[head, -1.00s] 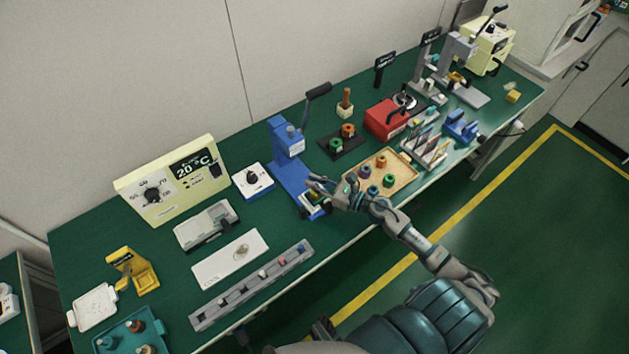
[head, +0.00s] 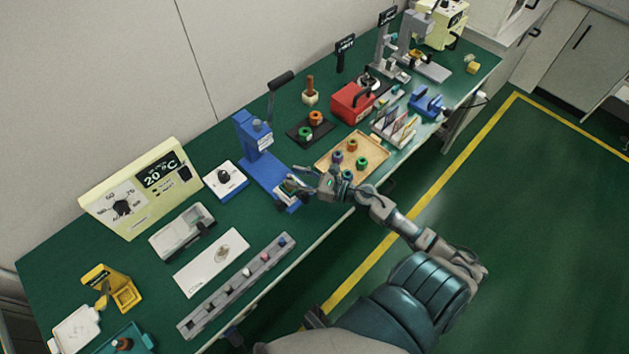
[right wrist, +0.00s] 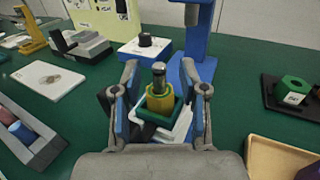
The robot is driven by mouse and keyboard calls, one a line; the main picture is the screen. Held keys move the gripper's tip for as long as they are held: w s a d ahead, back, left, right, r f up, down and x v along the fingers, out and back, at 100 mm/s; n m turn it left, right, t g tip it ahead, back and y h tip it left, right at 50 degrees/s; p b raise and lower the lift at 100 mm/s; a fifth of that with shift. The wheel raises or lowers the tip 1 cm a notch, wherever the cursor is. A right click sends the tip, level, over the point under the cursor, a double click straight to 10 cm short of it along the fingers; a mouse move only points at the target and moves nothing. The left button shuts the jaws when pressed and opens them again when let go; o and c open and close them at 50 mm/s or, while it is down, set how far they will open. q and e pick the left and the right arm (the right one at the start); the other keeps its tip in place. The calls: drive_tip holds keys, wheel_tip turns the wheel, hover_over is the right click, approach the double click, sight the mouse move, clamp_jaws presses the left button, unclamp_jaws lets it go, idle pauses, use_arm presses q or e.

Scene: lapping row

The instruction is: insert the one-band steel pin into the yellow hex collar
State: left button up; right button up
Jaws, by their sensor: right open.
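In the right wrist view the yellow hex collar (right wrist: 151,104) sits in a dark green nest (right wrist: 170,122) on a white base. A steel pin (right wrist: 159,76) stands upright in the collar, its upper part showing above the rim. I cannot count its bands, and its lower end is hidden. My right gripper (right wrist: 159,88) is open, its two fingers on either side of the pin and collar, with gaps visible. In the head view my right gripper (head: 291,183) is at the front of the blue press (head: 265,168) and partly hides the nest. My left gripper is not in view.
Right of the gripper lies a wooden tray (head: 376,150) with several coloured collars. A grey slotted rail (head: 215,303) with pins lies along the front edge. A white plate (head: 192,281) and a white knob box (head: 211,188) stand to the left. The press column rises behind the nest.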

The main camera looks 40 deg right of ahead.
drive_tip(key=v, duration=0.9)
